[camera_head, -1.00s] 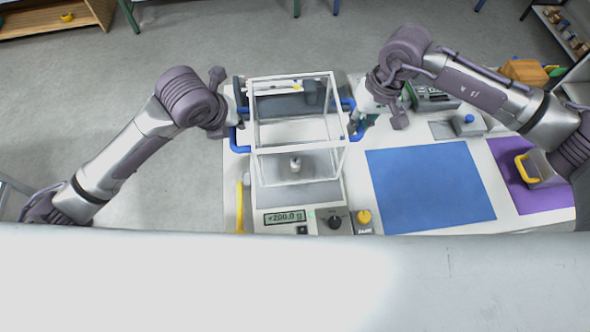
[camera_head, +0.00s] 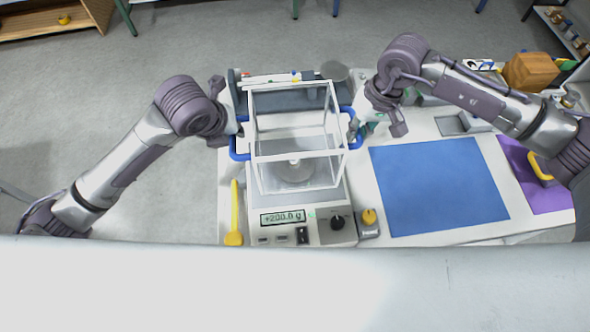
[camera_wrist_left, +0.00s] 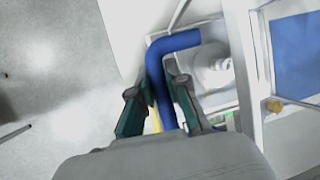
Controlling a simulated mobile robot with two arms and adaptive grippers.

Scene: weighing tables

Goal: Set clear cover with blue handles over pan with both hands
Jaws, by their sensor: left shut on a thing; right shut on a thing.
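The clear cover (camera_head: 296,153), a box with white edges and blue side handles, is around the round pan (camera_head: 294,172) of the scale in the head view. A small metal weight (camera_head: 294,160) stands on the pan. Whether the cover's lower edge touches the scale I cannot tell. My left gripper (camera_head: 238,136) is shut on the left blue handle (camera_head: 240,153), which also shows between its fingers in the left wrist view (camera_wrist_left: 180,84). My right gripper (camera_head: 356,126) is at the right blue handle (camera_head: 356,140), shut on it; its fingertips are partly hidden.
The scale's display (camera_head: 283,217) reads about +200.0 g. A yellow tool (camera_head: 234,228) lies left of the scale. A blue mat (camera_head: 438,188) is bare on the right, with a purple mat (camera_head: 545,190) beyond it. A grey rack (camera_head: 285,96) stands behind the cover.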

